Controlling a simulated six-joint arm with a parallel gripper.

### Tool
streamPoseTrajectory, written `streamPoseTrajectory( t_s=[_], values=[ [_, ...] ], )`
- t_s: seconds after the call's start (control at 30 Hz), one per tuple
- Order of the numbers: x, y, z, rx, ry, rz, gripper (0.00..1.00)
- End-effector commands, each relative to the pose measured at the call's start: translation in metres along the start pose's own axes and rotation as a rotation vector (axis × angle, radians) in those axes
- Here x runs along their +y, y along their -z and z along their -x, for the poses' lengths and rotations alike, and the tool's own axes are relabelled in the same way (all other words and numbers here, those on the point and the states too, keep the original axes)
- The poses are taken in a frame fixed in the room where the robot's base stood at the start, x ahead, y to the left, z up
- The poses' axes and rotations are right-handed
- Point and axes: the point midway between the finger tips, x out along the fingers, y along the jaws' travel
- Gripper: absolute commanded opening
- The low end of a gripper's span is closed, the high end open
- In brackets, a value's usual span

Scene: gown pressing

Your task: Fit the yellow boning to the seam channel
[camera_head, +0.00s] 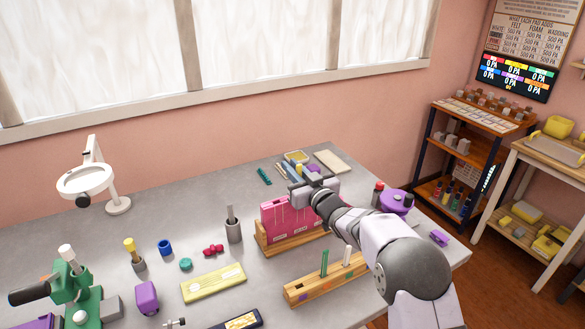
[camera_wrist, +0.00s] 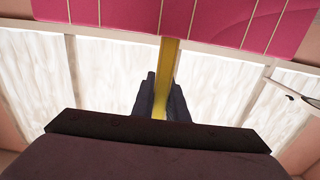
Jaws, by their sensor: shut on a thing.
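My gripper (camera_wrist: 160,100) is shut on the yellow boning (camera_wrist: 167,75), a narrow upright strip between the dark fingers in the wrist view. The boning's far end meets the edge of the pink gown panel (camera_wrist: 130,18). I cannot tell whether its tip is inside a channel or only in line with the edge. Pale seam lines run across the panel on both sides of the boning. In the head view the pink panel (camera_head: 283,221) stands upright in a wooden base (camera_head: 290,243), with my gripper (camera_head: 303,187) over its top; the boning is not clearly visible there.
A wooden rack (camera_head: 305,290) holding a green and a white strip stands in front of the panel. A grey cup (camera_head: 234,232) stands to its left, and a purple round item (camera_head: 396,202) to its right. A yellow bar (camera_head: 213,283) lies front left.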

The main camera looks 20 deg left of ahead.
Motion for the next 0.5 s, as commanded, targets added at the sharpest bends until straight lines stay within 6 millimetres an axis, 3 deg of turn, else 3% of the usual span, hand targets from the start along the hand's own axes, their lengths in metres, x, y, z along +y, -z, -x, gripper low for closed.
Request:
streamPoseTrajectory(
  t_s=[0.5],
  values=[
    [0.0, -0.0078, 0.0, 0.0, 0.0, 0.0, 0.0]
  ],
)
